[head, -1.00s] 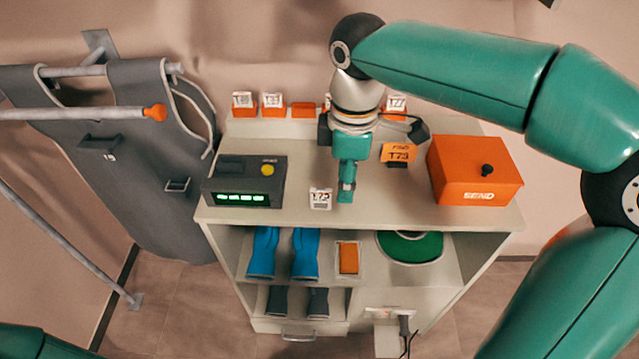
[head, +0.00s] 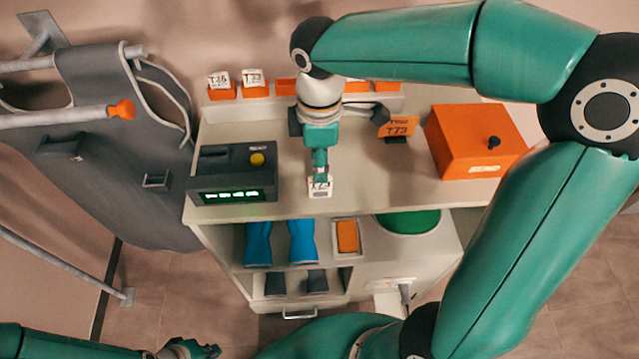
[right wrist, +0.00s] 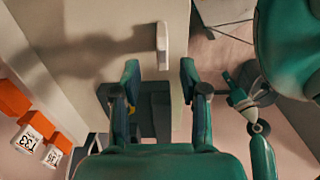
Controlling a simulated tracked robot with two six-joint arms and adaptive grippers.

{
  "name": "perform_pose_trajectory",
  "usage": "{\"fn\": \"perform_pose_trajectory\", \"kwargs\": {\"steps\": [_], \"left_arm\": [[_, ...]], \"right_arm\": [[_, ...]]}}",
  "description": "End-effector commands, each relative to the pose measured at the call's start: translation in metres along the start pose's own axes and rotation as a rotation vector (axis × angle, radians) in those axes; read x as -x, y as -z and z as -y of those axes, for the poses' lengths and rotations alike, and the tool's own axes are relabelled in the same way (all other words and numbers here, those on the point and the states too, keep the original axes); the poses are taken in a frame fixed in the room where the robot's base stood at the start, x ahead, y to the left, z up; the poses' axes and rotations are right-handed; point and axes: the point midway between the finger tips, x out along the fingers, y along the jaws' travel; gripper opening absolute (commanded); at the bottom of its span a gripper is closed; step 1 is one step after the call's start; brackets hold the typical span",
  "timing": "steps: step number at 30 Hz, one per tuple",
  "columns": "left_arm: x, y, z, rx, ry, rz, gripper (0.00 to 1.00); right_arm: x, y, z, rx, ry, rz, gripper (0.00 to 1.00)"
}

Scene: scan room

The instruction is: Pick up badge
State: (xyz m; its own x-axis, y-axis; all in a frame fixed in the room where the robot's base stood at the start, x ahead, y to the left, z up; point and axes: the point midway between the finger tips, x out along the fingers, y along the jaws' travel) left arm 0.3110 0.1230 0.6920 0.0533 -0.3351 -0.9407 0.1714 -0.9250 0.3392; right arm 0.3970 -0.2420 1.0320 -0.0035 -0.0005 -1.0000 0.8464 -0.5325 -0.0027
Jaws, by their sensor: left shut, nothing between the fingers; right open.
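A small white badge (head: 320,190) with dark print stands near the front edge of the counter, its top partly covered by my fingers. In the right wrist view it shows as a narrow white shape (right wrist: 162,45), ahead of the gap between the fingers. My right gripper (head: 320,168) is open, reaching down just behind the badge; its spread fingers also show in the right wrist view (right wrist: 160,78). I cannot tell whether they touch the badge. My left gripper (head: 188,350) is shut and empty, low at the bottom left, away from the counter.
A dark device (head: 233,175) with a green display stands left of the badge. An orange box (head: 473,135) is at the right, beside an orange T73 sign (head: 398,128). Tagged orange holders (head: 222,92) line the back. A grey apron (head: 110,150) hangs left.

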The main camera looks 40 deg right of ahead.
Motion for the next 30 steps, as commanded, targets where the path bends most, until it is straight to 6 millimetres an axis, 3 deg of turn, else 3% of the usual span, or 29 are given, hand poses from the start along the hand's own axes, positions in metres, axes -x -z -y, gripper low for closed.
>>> {"fn": "perform_pose_trajectory", "kwargs": {"steps": [3, 11, 21, 30], "left_arm": [[-0.001, 0.000, 0.000, 0.000, 0.000, 0.000, 0.00], [0.001, 0.000, 0.000, 0.000, 0.000, 0.000, 0.00], [0.006, 0.000, -0.002, 0.000, 0.000, 0.000, 0.00], [0.005, 0.000, -0.002, 0.000, 0.000, 0.000, 0.00]], "right_arm": [[-0.018, -0.001, 0.000, -0.003, 0.002, 0.001, 0.44], [-0.034, 0.000, 0.000, -0.003, 0.001, 0.001, 0.44], [-0.076, 0.003, 0.001, -0.004, 0.001, 0.000, 0.44], [-0.080, 0.004, 0.001, -0.004, -0.001, -0.001, 0.40]]}}
